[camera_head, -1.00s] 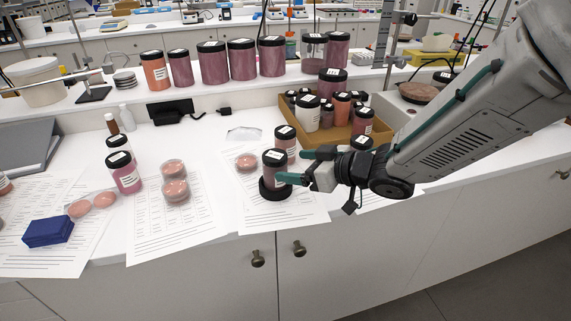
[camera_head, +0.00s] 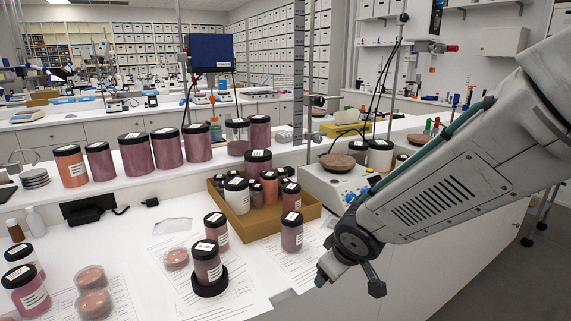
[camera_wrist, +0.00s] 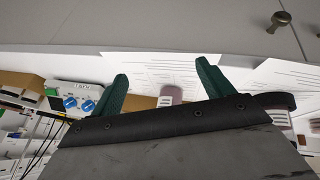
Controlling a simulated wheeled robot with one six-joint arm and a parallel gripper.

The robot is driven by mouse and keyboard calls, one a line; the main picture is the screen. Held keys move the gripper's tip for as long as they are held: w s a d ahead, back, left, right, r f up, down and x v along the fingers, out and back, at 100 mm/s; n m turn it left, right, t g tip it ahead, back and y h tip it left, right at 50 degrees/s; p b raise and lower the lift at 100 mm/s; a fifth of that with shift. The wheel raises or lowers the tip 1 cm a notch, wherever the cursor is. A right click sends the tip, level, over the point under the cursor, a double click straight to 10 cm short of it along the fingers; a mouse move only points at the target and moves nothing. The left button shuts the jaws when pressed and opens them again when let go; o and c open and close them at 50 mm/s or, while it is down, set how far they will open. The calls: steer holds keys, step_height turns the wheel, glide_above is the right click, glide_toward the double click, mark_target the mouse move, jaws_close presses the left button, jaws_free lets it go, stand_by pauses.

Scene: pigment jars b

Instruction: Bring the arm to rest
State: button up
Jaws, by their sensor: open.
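My gripper (camera_head: 322,278) hangs beyond the bench's front edge in the head view, pointing down and left, apart from the jars. In the wrist view its two green fingers (camera_wrist: 163,82) stand wide apart with nothing held between them. A pink jar with a black lid (camera_head: 207,262) stands upright on a round black base (camera_head: 211,288), left of my gripper. Another pink jar (camera_head: 216,230) stands just behind it. A third pink jar (camera_head: 292,232) stands on a paper sheet, up and left of my wrist.
A cardboard tray (camera_head: 262,228) of several jars sits behind. A hotplate with blue knobs (camera_head: 333,190) is close behind my arm. Pink-filled dishes (camera_head: 91,290) lie at left. A raised shelf (camera_head: 110,190) carries larger jars.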

steer(key=s+d+r+m+g, duration=0.1)
steer(key=s+d+r, duration=0.3)
steer(key=s, duration=0.4)
steer(key=s+d+r+m+g, duration=0.2)
steer(key=s+d+r+m, duration=0.2)
steer(key=s+d, duration=0.2)
steer(key=s+d+r+m+g+h, duration=0.1)
steer(key=s+d+r+m, duration=0.2)
steer(key=s+d, duration=0.3)
steer(key=shift+s+r+g, duration=0.3)
steer(key=shift+s+r, duration=0.45)
steer(key=shift+s, duration=1.7)
